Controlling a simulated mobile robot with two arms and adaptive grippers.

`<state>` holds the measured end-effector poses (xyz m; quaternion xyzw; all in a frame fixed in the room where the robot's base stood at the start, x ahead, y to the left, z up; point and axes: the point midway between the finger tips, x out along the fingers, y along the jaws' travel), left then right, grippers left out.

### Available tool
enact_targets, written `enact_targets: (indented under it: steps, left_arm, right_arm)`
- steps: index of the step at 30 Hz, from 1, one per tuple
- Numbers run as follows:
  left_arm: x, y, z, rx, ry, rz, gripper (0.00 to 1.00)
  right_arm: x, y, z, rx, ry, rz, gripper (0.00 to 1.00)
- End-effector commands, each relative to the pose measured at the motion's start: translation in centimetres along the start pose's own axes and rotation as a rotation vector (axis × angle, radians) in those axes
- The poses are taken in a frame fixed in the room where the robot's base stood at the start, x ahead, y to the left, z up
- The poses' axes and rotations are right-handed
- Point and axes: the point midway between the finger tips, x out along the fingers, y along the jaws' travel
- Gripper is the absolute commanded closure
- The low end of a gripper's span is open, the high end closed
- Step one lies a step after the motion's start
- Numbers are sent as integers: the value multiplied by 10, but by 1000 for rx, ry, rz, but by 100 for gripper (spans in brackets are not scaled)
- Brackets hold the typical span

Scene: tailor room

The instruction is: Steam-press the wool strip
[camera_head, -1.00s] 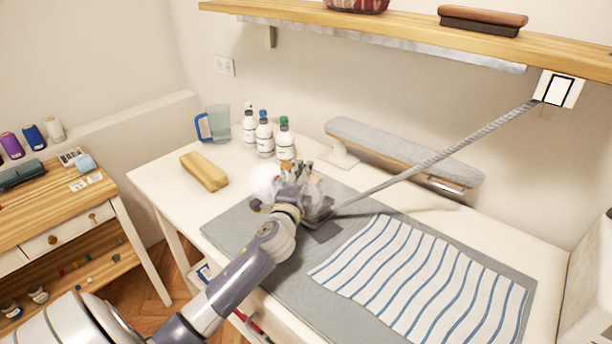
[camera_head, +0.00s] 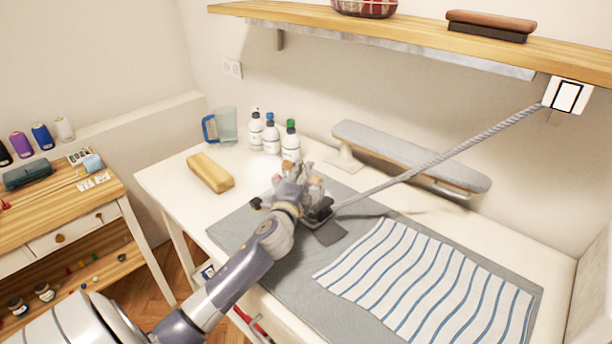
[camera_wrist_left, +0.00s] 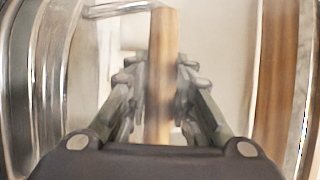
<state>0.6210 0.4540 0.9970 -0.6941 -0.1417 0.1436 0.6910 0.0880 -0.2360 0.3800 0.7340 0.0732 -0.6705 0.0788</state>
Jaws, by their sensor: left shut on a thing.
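My left gripper (camera_head: 303,186) is shut on the wooden handle of an iron (camera_head: 318,214); the handle (camera_wrist_left: 160,75) shows between the fingers in the left wrist view. The iron is low over the grey pressing mat (camera_head: 237,230), mostly hidden by my gripper. A small dark grey strip (camera_head: 331,234), which looks like the wool strip, lies on the mat, showing just in front of the iron. Its far part is hidden, and I cannot tell whether the iron touches it. My right gripper is not in view.
A grey cord (camera_head: 440,157) runs from the iron to a wall box (camera_head: 567,95). A striped cloth (camera_head: 425,285) covers the mat's right part. A sleeve board (camera_head: 410,155), several bottles (camera_head: 271,136), a jug (camera_head: 226,125) and a tan block (camera_head: 210,173) stand around the mat.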

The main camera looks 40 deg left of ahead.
Motion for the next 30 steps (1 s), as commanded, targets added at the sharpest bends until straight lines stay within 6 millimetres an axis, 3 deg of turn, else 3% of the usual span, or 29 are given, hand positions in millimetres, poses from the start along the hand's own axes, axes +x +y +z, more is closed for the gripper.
enact_targets:
  steps: [30]
  left_arm:
    - [19, -6, 36, 0, 0, -11, 100]
  right_arm:
    - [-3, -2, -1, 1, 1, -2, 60]
